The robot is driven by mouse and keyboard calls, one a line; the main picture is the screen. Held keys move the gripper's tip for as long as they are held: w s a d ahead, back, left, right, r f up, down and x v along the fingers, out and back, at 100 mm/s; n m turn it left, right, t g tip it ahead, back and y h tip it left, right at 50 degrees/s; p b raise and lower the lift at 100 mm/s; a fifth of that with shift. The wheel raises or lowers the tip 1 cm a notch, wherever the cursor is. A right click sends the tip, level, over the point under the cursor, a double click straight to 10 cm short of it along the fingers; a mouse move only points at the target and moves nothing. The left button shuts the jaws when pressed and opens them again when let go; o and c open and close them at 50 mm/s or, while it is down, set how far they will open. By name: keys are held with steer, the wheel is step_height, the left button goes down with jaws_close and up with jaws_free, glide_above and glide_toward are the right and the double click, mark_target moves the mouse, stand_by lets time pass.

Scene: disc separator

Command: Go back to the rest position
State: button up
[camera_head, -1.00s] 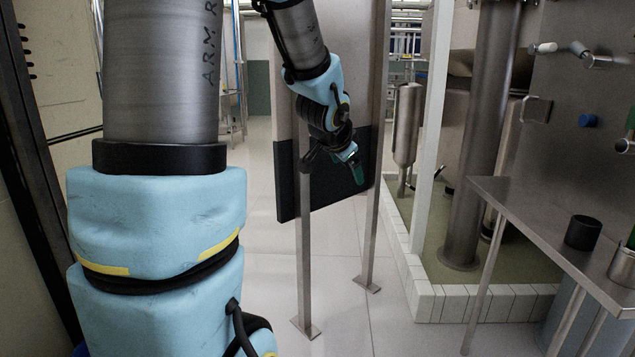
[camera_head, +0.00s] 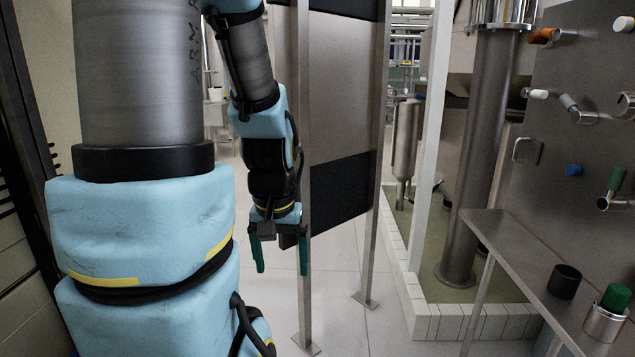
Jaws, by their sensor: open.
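My gripper (camera_head: 281,256) hangs from my arm left of the middle of the head view. Its two green fingers point down and stand apart, with nothing between them. It is in front of the grey panel stand's left leg, above the white tiled floor. My large upper arm, in grey metal and light blue covers, fills the left of the view.
The panel stand (camera_head: 335,98) has thin metal legs close to my gripper. At right are a steel table (camera_head: 513,248), a black cup (camera_head: 565,281), a metal cup (camera_head: 604,324) with a green top, and a wall panel (camera_head: 590,128) with valves. A tiled curb (camera_head: 470,320) surrounds a pillar.

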step_height(320, 180, up, 15)
steer(key=p, duration=1.3)
steer(key=shift+r, duration=0.2)
